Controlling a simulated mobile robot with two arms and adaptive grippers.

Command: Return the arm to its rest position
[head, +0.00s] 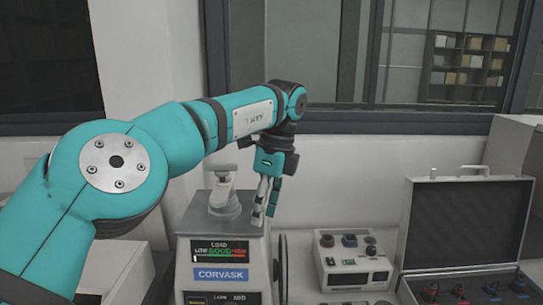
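My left arm comes in from the left, and its gripper (264,214) points down beside the mounting press (220,250). The fingers hang just right of the press's top handle (222,180), apart from it as far as I can see. The two fingers are seen nearly edge-on and look close together; I cannot tell whether they are open or shut. No object shows between them. The press has a grey body, a blue CORVASK label and a LOAD display with coloured lettering. My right gripper is not in view.
A small white control box (352,264) with knobs stands right of the press. An open black case (464,222) with red and blue knobs stands at the far right. A window (340,60) and white wall are behind. Grey-white equipment (512,160) is at the right edge.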

